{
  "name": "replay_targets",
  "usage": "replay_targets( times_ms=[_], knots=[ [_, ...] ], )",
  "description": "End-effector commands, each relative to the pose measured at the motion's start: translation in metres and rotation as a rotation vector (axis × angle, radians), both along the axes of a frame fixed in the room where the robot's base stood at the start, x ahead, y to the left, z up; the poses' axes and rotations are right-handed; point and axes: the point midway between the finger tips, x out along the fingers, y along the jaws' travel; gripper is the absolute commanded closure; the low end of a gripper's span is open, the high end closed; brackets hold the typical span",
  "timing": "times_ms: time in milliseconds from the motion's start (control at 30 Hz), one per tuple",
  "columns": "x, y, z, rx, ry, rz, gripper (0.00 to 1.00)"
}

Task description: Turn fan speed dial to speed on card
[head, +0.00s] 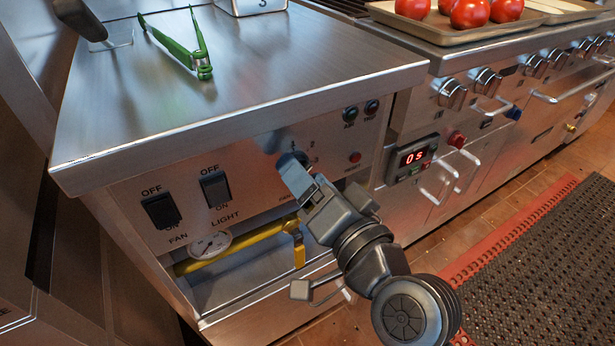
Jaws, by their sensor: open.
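The fan speed dial (301,156) is on the steel front panel, with small numbers around its upper right side. My gripper (288,165) is at the dial, its bluish fingers covering most of it. The fingers are open; I cannot tell whether they touch the dial or where its pointer stands.
Left of the dial are the FAN switch (161,211) and LIGHT switch (215,190). A yellow pipe (255,236) runs below the panel. Green tongs (190,48) lie on the counter. A red timer display (412,157) and grill knobs (452,94) are to the right.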

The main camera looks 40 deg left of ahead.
Motion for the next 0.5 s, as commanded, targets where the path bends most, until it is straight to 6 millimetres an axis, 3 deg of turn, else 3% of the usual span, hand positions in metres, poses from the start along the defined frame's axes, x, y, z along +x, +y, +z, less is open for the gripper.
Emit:
replay_targets(
  times_ms=[500],
  knots=[
    [-0.026, -0.065, -0.001, 0.0, 0.001, -0.002, 0.32]
  ],
)
